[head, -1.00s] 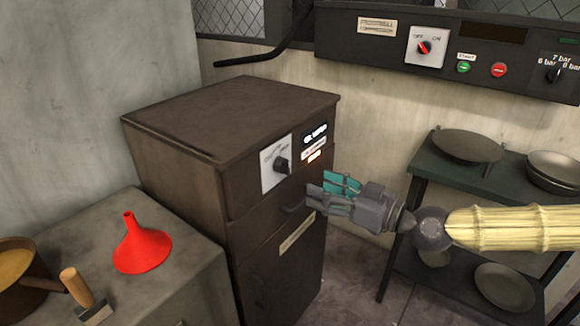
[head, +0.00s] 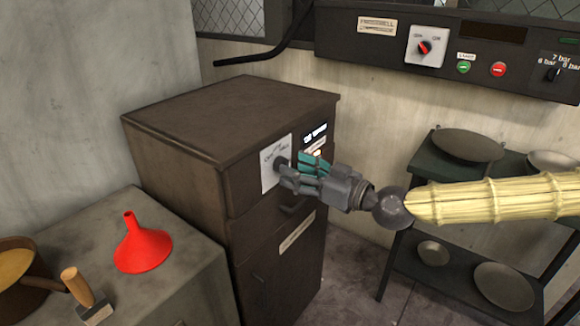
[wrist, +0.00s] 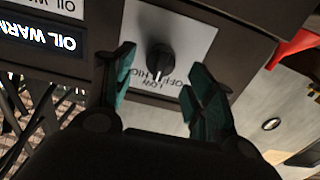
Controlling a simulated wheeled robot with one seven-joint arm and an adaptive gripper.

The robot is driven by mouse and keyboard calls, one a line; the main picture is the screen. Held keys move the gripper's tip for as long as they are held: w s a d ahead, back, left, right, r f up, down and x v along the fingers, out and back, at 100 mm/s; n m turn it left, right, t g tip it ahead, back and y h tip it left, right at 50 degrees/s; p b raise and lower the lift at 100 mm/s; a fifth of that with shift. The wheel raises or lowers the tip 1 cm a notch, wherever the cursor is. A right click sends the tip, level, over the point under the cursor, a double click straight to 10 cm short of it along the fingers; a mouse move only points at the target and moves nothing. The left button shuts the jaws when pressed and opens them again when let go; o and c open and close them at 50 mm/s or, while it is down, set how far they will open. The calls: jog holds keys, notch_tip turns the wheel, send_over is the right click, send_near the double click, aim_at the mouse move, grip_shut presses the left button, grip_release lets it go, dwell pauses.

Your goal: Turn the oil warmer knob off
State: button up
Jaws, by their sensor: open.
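The oil warmer (head: 180,135) is a dark brown cabinet at the left centre of the head view. Its black knob (wrist: 160,62) sits on a white plate (wrist: 188,32) with OFF, LOW and HIGH marks in the wrist view. The knob's white pointer line faces the lower part of the plate, near LOW. In the wrist view my gripper (wrist: 157,80) is open, with one teal finger on each side of the knob. I cannot tell whether either finger touches it.
A lit OIL WARMER label (wrist: 40,38) is beside the plate. A red funnel (head: 142,250) and a pot (head: 15,265) stand on the counter at left. A shelf with pans (head: 468,145) stands at right, below a control panel (head: 450,50).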

jog(key=shift+x, duration=1.4)
jog(key=c, duration=1)
